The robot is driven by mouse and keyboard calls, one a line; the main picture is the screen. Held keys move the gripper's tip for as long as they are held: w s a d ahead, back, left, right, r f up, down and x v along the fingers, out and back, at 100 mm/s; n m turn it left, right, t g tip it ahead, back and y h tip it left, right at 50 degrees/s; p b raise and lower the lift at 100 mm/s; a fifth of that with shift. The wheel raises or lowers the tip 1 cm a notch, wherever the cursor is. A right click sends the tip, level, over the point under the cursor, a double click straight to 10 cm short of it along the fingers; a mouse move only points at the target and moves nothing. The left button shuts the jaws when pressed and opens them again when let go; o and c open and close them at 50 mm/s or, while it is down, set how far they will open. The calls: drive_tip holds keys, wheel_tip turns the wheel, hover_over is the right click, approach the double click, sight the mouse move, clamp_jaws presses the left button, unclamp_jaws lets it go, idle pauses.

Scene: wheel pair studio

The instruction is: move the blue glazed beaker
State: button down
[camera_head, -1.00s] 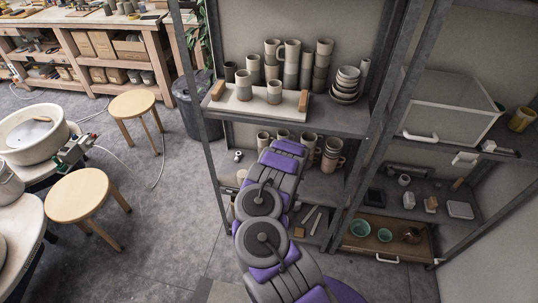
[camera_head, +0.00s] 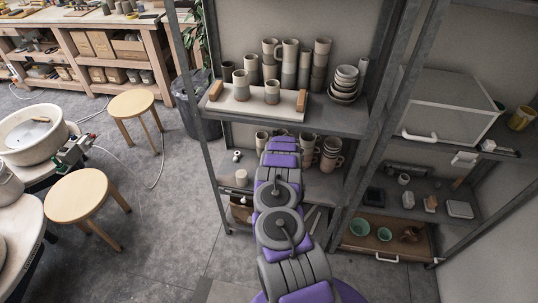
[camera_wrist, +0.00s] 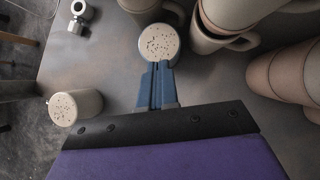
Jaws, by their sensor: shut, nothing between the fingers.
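I cannot make out a clearly blue beaker in either view. Two pale beakers with grey-green lower parts, the left one (camera_head: 241,82) and the right one (camera_head: 272,91), stand on a white board on the upper shelf. My gripper (camera_wrist: 158,66) is shut and empty on the shelf level below. Its blue fingertips are at the near side of a small pale pot with a speckled top (camera_wrist: 159,42); I cannot tell whether they touch. In the head view my arm hides the gripper.
Mugs (camera_wrist: 224,30) crowd the right and far side of my gripper. A white ring-shaped fitting (camera_wrist: 80,14) lies at the far left. The white board (camera_head: 246,105) with wooden end blocks is above. Shelf uprights (camera_head: 203,140) stand either side. Stools (camera_head: 78,195) are on the floor.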

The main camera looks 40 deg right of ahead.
drive_tip(key=shift+w+d+b, duration=0.25)
drive_tip(key=shift+w, duration=0.65)
drive_tip(key=shift+w+d+b, duration=0.2)
drive_tip(key=shift+w+b, duration=0.05)
drive_tip(key=shift+w, duration=0.6)
drive_tip(key=shift+s+f+b, duration=0.1)
drive_tip(key=shift+f+b, duration=0.6)
